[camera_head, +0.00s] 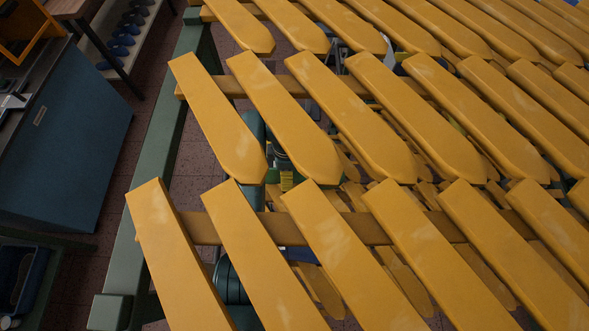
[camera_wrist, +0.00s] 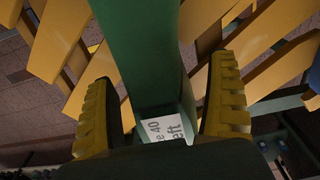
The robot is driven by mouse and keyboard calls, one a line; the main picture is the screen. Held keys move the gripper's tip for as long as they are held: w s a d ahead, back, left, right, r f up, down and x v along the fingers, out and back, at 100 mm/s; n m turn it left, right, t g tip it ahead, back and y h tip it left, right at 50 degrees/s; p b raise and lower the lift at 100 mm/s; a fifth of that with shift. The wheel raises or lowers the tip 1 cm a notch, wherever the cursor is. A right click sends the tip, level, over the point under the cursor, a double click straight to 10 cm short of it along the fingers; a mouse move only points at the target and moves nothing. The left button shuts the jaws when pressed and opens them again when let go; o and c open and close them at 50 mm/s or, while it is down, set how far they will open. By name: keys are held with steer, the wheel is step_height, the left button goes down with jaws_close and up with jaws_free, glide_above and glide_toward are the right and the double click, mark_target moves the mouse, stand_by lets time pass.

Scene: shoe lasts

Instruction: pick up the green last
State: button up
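In the wrist view, a green last (camera_wrist: 150,60) runs from the top edge down between the fingers of my gripper (camera_wrist: 164,68). The two ridged yellow fingers stand wide apart, one on each side of the last. A narrow gap seems to show on both sides, so I see no clear contact. The lower end of the last is hidden behind the gripper body. Neither my gripper nor the held-between last can be made out in the head view.
Rows of yellow slanted boards (camera_head: 375,120) fill most of the head view, on a green frame (camera_head: 165,160). A blue cabinet (camera_head: 60,130) stands at left, with a shelf of dark blue items (camera_head: 122,40) behind. Yellow boards (camera_wrist: 60,40) also surround the last in the wrist view.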

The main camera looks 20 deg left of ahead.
steer(key=c, duration=1.3)
steer(key=shift+w, duration=0.1)
steer(key=shift+r, duration=0.15)
